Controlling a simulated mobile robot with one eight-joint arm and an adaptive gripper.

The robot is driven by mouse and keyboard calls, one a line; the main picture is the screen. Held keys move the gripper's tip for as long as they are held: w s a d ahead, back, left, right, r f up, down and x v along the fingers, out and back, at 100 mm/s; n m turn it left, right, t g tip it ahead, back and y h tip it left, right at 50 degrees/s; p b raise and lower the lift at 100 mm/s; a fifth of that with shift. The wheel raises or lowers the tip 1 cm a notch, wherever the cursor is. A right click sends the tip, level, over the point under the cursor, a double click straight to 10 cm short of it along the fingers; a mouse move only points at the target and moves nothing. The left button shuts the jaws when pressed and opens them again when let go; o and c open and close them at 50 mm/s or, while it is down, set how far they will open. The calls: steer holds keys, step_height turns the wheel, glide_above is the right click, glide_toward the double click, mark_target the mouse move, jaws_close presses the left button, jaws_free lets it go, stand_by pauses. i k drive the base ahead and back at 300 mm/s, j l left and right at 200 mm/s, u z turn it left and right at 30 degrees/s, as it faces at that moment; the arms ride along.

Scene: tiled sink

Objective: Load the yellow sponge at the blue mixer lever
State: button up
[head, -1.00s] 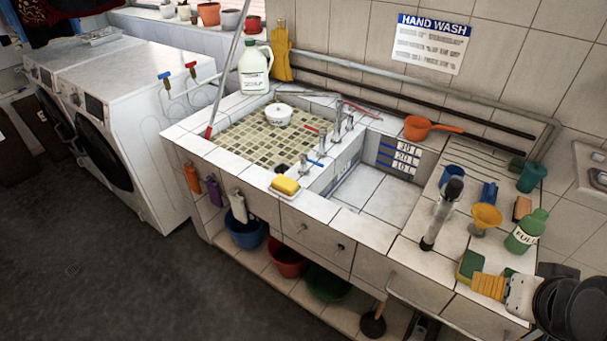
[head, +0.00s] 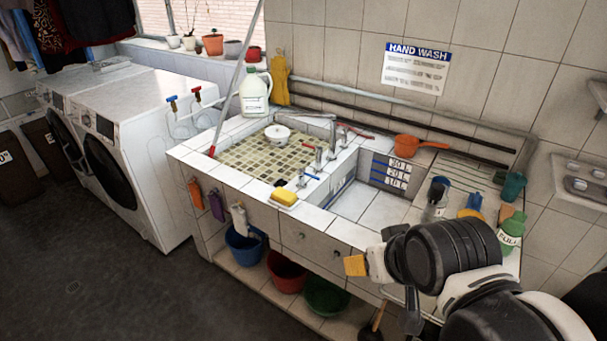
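A yellow sponge (head: 285,196) lies on a small white dish at the front edge of the counter, left of the sink basin. The blue mixer lever (head: 312,177) is just behind and right of it, on the tap fittings. My gripper (head: 380,268) is in front of the counter at the lower right, well apart from this sponge and the lever. A yellow-orange block (head: 356,265) shows at its left tip. I cannot tell whether this is a held thing or part of the gripper. My arm hides much of the gripper.
The sink basin (head: 367,207) is open to the right of the taps. An orange scoop (head: 412,145) lies behind it. A green bottle (head: 510,232) and small cups stand on the right drainboard, partly behind my arm. A white soap jug (head: 255,92) stands at the back left.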

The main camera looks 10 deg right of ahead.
mark_target(302, 172)
steer(key=i+j+u, duration=0.15)
steer(key=i, duration=0.35)
steer(key=i+u, duration=0.1)
steer(key=i, duration=0.45)
steer(key=j, duration=0.1)
